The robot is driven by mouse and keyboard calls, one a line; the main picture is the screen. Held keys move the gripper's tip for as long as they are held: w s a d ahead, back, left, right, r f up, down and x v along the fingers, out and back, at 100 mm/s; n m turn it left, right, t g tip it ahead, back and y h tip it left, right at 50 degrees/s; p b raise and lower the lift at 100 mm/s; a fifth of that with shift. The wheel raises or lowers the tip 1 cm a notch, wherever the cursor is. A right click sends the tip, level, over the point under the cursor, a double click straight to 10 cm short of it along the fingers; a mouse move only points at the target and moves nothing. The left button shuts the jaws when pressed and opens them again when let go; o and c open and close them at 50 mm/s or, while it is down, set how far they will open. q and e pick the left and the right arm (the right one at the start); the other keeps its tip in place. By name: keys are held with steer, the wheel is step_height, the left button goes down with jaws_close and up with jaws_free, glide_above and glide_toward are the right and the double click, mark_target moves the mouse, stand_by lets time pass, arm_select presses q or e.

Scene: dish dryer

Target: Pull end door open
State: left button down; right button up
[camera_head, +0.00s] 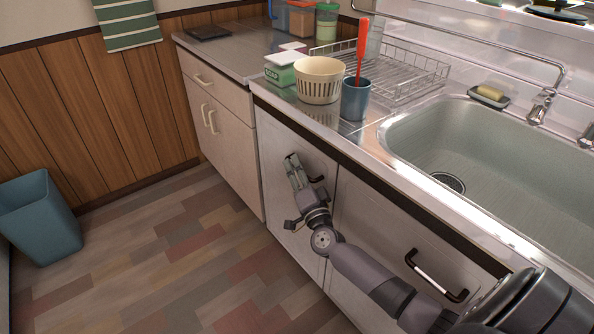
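The leftmost cabinet door (274,150) of the sink unit is white and looks shut. A dark handle (318,180) shows near its right edge, partly hidden behind my arm. My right gripper (292,160) is in front of this door, just left of and above the handle. It appears apart from the handle, and I cannot tell whether its fingers are open or shut. The door to the right (372,217) is also shut, with a dark-ended metal handle (436,278). My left gripper is not in view.
A blue cup (355,101) with a red-handled tool and a cream basket (320,80) stand near the counter's front edge, above the door. A blue bin (38,219) stands at the left. The floor (175,255) before the cabinets is clear.

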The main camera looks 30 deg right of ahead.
steer(key=shift+c, duration=0.6)
jaws_close()
stand_by(0.3)
